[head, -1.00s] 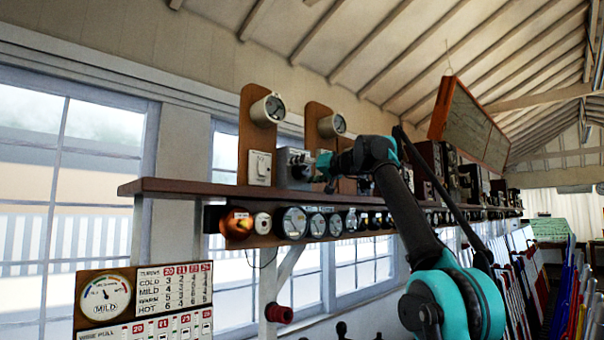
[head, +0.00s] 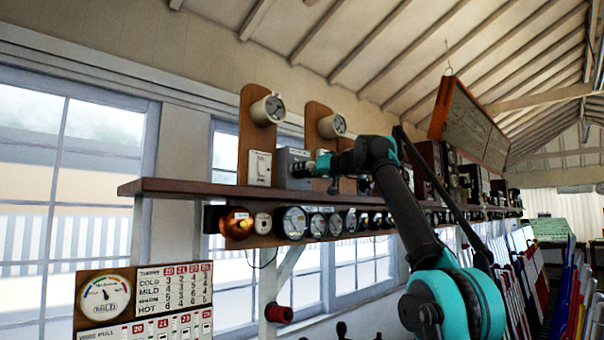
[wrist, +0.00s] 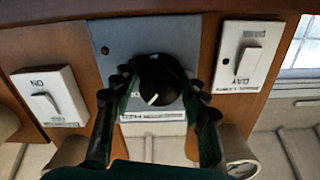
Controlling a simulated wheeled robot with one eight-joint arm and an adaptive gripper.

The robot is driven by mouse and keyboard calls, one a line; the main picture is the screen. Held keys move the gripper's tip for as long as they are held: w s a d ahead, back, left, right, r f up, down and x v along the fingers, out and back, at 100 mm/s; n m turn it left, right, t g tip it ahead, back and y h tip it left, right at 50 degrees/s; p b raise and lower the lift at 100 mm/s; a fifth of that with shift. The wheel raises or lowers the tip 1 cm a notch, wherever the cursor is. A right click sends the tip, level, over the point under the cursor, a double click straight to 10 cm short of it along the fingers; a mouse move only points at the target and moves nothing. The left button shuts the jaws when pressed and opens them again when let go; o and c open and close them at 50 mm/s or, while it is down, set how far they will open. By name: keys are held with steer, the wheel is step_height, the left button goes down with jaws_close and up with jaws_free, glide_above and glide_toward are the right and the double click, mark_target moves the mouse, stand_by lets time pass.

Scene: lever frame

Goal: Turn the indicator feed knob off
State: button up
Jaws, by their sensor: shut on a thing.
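The indicator feed knob (wrist: 150,92) is round and black with a white pointer mark. It sits on a grey box with a small dark red light and a white label strip that I cannot read. In the wrist view the pointer slants to the lower left. My gripper (wrist: 159,85) has a finger on each side of the knob and is shut on it. In the head view the grey box (head: 284,163) stands on the shelf, with my gripper (head: 312,168) at its right face. The knob is hidden there.
White rocker switches flank the box in the wrist view, one at left (wrist: 48,97) and one at right (wrist: 243,62). Round gauges (head: 293,221) line the panel under the wooden shelf (head: 190,187). A wooden post with a dial (head: 267,110) rises behind.

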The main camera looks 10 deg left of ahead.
steer(key=shift+n, duration=4)
steer(key=o, duration=2)
